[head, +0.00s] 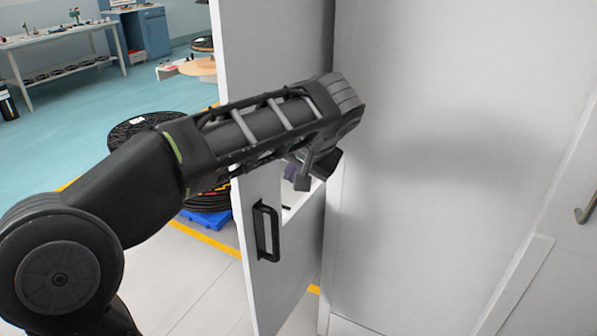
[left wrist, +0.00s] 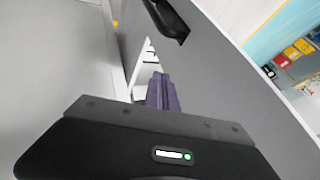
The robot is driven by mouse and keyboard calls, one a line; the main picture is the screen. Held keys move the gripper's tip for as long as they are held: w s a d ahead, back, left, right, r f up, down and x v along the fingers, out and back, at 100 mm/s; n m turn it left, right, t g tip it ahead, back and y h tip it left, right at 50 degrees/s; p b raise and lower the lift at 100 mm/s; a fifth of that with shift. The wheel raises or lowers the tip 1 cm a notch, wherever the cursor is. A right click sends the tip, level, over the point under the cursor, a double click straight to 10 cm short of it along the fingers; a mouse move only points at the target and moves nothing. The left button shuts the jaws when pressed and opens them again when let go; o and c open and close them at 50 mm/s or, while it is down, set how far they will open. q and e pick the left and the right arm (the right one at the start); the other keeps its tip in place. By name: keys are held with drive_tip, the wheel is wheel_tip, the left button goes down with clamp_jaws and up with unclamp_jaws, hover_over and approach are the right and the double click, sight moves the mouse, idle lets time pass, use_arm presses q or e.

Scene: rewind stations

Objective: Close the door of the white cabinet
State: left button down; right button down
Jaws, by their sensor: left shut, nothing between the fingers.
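The white cabinet (head: 430,225) fills the right of the head view. Its door (head: 285,285) stands open, jutting out from the cabinet, with a black bar handle (head: 266,232) on the face I see. My left arm crosses in front of the door. My left gripper (head: 298,178) is small and partly hidden under the wrist, close to the door and cabinet side. In the left wrist view its purple fingers (left wrist: 160,92) are shut and empty. The door (left wrist: 215,75) is right of them, with the handle (left wrist: 168,18) above. I cannot tell whether the fingers touch the door. My right gripper is not in view.
Black reels on a blue base (head: 207,218) stand on the floor behind the door. A worktable (head: 60,38) and a blue cabinet (head: 147,33) are far back left. A metal hook-like handle (head: 587,208) is at the right edge. Open floor lies at left.

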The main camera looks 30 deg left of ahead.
sight(270, 178)
use_arm(q)
drive_tip(key=shift+w+a+f, duration=0.15)
drive_tip(key=shift+a+f, duration=0.15)
drive_tip(key=shift+a, duration=0.55)
drive_tip(key=shift+w+a+f, duration=0.1)
drive_tip(key=shift+a+f, duration=0.15)
drive_tip(key=shift+a, duration=0.6)
drive_tip(key=shift+w+a+f, duration=0.15)
drive_tip(key=shift+a+f, duration=0.15)
drive_tip(key=shift+a, duration=0.55)
drive_tip(key=shift+a, duration=0.1)
